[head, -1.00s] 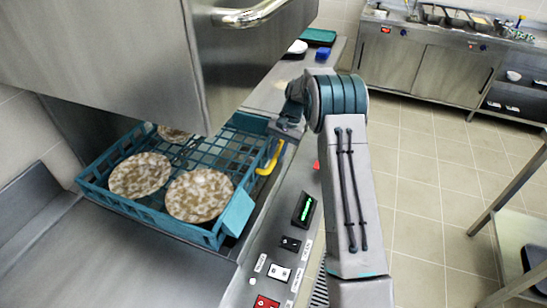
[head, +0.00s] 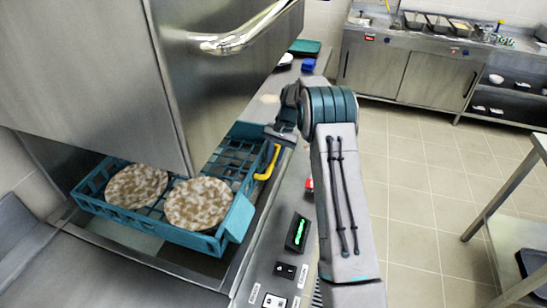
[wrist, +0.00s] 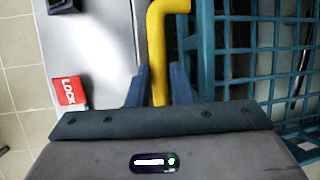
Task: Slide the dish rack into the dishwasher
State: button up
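The dish rack (head: 205,239) is a teal crate with two speckled brown-and-white plates, (head: 137,186) and (head: 198,203), showing in it. It sits partly under the raised steel hood of the dishwasher (head: 172,90), over the machine's sunken bed. A yellow handle (head: 268,163) stands out from the rack's right side. My gripper (head: 280,135) is at the far end of this handle. In the wrist view, the gripper's blue fingers (wrist: 160,86) lie on both sides of the yellow handle (wrist: 158,50), close against it.
A steel counter with a control panel (head: 298,232) and switches runs along the right of the rack. A red LOCK tag (wrist: 70,91) is beside the gripper. Open tiled floor (head: 410,200) lies right of my arm, with a steel table (head: 500,190) at the far right.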

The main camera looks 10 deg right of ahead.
jog(key=o, duration=0.3)
jog(key=shift+w+d+r, duration=0.1)
jog(key=shift+r, duration=0.1)
jog(key=b+v, duration=0.1)
jog(key=v, duration=1.2)
jog(key=shift+r, duration=0.2)
